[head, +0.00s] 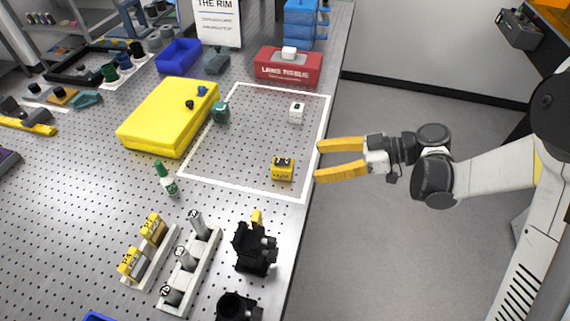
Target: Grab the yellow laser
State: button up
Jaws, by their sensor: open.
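A small yellow block (283,169) with dark markings on top sits near the right edge of the perforated metal table, inside a white outlined area. It looks like the yellow laser, but its label is too small to read. My gripper (317,162) is open and empty, with its two yellow fingers spread. It reaches in from the right, with the fingertips at the table's right edge. In the picture they are just right of the yellow block and apart from it.
A white cube (297,112) stands behind the block. A large yellow case (165,122) lies left, with a small teal item (221,112) beside it. Black mounts (255,248) stand in front. The outlined area's middle is clear.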

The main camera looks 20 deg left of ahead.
aim_at(290, 165)
jog(key=b+x, duration=0.1)
jog(key=x, duration=0.4)
jog(key=shift+a+f, duration=0.2)
jog(key=shift+a, duration=0.1)
jog(key=b+x, duration=0.2)
jog(key=x, duration=0.1)
jog(key=b+x, duration=0.1)
jog(key=x, duration=0.1)
jog(key=shift+w+a+f, duration=0.1)
jog(key=shift+w+f, duration=0.15)
jog(key=shift+r, duration=0.1)
grip_shut()
